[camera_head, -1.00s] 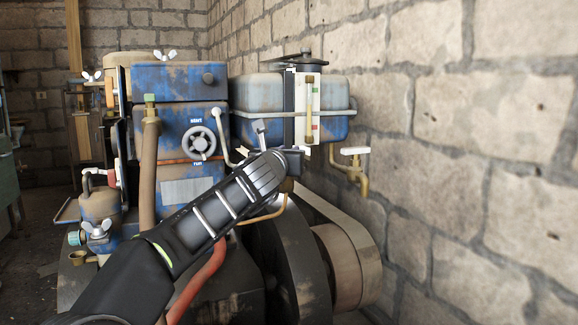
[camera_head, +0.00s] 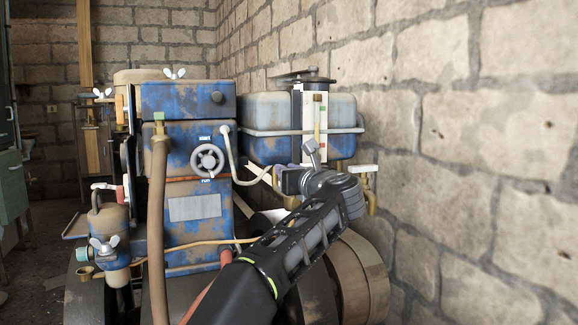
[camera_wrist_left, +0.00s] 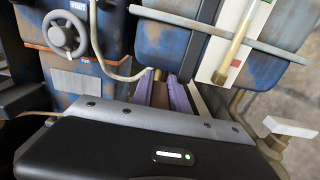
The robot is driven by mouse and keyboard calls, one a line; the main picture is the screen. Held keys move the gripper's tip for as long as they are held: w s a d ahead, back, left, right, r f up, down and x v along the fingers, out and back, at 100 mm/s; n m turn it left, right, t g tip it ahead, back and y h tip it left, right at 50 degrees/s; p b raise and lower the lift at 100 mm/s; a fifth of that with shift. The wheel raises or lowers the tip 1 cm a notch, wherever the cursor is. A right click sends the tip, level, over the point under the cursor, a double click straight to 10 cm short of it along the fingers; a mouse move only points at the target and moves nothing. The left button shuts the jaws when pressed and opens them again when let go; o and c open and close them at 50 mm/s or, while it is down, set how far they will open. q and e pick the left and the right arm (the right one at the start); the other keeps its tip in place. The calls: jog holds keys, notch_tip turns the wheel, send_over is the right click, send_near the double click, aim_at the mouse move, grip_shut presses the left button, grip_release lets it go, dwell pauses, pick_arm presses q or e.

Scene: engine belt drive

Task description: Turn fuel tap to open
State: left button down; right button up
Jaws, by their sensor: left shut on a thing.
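The blue fuel tank (camera_head: 268,118) is above my left gripper (camera_head: 283,180), also seen in the left wrist view (camera_wrist_left: 165,95). A brass fitting, which I take to be the fuel tap (camera_wrist_left: 158,74), shows under the tank's bottom between the two purple-grey fingers. In the head view some brass of it (camera_head: 289,201) shows just below the fingers. The gripper is shut on the tap; its handle is mostly hidden by the fingers, so its angle cannot be told. My right gripper is in neither view.
A second brass tap with a white lever (camera_head: 362,169) stands close to the right of my wrist. The stone wall (camera_head: 470,190) is on the right. A blue engine block (camera_head: 190,190) with a handwheel (camera_head: 207,161) is on the left, and a belt pulley (camera_head: 360,285) lies below.

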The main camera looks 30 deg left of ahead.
pick_arm(q)
jog(key=shift+r, duration=0.1)
dwell(0.3)
jog(key=c, duration=1.3)
grip_release()
jog(key=shift+b+v, duration=0.7)
jog(key=shift+v, duration=3.15)
